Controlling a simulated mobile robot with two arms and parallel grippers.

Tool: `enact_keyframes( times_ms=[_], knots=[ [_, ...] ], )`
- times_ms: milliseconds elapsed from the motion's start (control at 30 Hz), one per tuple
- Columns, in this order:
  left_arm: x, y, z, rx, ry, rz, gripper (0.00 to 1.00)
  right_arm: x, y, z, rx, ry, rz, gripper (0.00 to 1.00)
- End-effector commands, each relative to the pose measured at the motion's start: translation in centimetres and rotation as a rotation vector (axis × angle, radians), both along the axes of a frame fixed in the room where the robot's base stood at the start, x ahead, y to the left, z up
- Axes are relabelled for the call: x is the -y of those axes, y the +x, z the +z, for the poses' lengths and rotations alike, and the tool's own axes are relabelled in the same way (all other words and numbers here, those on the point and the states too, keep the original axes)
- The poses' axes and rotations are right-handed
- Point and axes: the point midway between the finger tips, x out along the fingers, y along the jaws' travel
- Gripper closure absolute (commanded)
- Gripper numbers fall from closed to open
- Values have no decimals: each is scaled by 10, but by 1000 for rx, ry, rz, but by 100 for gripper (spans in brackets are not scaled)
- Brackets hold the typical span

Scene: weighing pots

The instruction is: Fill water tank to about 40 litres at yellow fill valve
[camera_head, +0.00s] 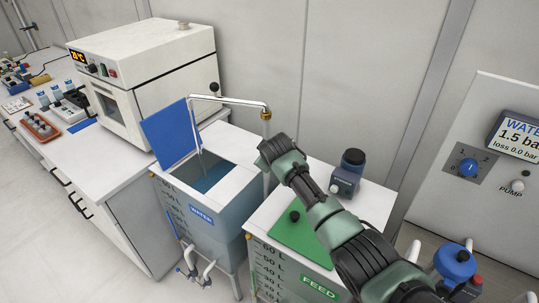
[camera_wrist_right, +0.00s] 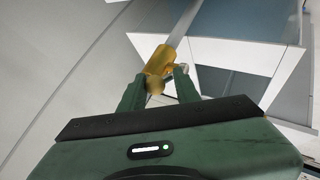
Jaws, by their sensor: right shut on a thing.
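The water tank (camera_head: 211,240), labelled WATER, stands with its blue lid (camera_head: 171,134) raised. Blue water (camera_head: 208,178) shows inside; its level against the litre scale cannot be read. A metal fill pipe (camera_head: 228,100) arches over the opening, with a small yellow fitting (camera_head: 265,115) at its right bend. My right gripper (camera_head: 268,155) is at the upright pipe beside the tank. In the right wrist view, its green fingers (camera_wrist_right: 158,86) are shut on the yellow fill valve (camera_wrist_right: 157,60). In the head view, the arm hides this contact. My left gripper is out of view.
A FEED tank (camera_head: 285,275) with a green lid (camera_head: 300,236) stands right of the water tank, below my right arm. A white oven (camera_head: 145,75) is on the bench at left. A wall panel (camera_head: 500,210) with a WATER display reading 1.5 bar is at right.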

Motion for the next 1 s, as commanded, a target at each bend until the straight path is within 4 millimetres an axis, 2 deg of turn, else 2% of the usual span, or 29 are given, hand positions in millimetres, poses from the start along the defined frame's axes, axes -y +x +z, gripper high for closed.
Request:
enact_keyframes(
  times_ms=[67,100,167,633,1000],
  knots=[
    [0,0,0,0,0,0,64,-1,2,3,9,2,2,100],
    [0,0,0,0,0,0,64,-1,2,3,9,2,2,60],
    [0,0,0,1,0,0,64,-1,1,3,9,2,2,46],
    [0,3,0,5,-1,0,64,0,-4,5,4,3,2,46],
    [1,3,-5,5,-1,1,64,2,-38,35,5,3,2,46]
  ],
)
